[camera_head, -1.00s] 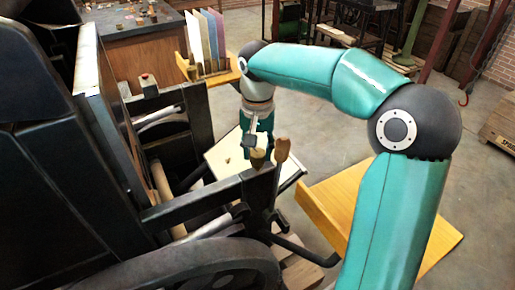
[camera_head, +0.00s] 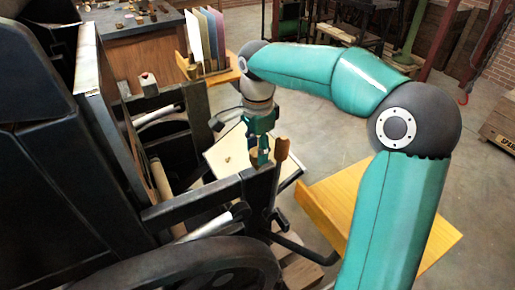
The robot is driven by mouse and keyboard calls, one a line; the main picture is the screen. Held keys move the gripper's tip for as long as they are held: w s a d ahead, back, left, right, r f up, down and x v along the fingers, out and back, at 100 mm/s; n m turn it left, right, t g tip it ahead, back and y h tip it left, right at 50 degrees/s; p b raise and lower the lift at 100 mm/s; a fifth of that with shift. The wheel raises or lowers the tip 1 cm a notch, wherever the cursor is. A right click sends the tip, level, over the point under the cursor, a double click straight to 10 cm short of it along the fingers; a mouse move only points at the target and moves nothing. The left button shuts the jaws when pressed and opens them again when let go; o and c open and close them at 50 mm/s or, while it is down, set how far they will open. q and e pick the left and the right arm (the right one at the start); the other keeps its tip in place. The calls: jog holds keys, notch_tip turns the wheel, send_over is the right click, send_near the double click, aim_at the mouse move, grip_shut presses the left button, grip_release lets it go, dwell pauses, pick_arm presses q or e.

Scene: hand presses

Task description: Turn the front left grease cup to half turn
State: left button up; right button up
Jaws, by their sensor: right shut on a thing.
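The hand press (camera_head: 170,213) stands at the left with its dark frame rail running toward the middle. A small brass-coloured grease cup (camera_head: 257,163) sits on the near end of that rail. My right gripper (camera_head: 260,157) comes down from above and is shut on this cup; its fingers hide most of it. Marks of the cup's turn are too small to tell. My left gripper is not in view.
A wooden-handled lever (camera_head: 281,152) stands close to the right of my gripper. A pale board (camera_head: 226,160) lies behind it. A yellow wooden shelf (camera_head: 345,207) is at the right, under my arm. Coloured sheets (camera_head: 207,38) stand in a rack at the back.

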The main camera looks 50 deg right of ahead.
jog(key=m, duration=0.4)
jog(key=shift+m, duration=0.3)
jog(key=m, duration=0.4)
jog(key=shift+r+m, duration=0.1)
jog(key=shift+m, duration=0.2)
jog(key=o, duration=1.1)
jog(key=shift+o, duration=0.2)
notch_tip(320, 180, up, 12)
dwell(0.4)
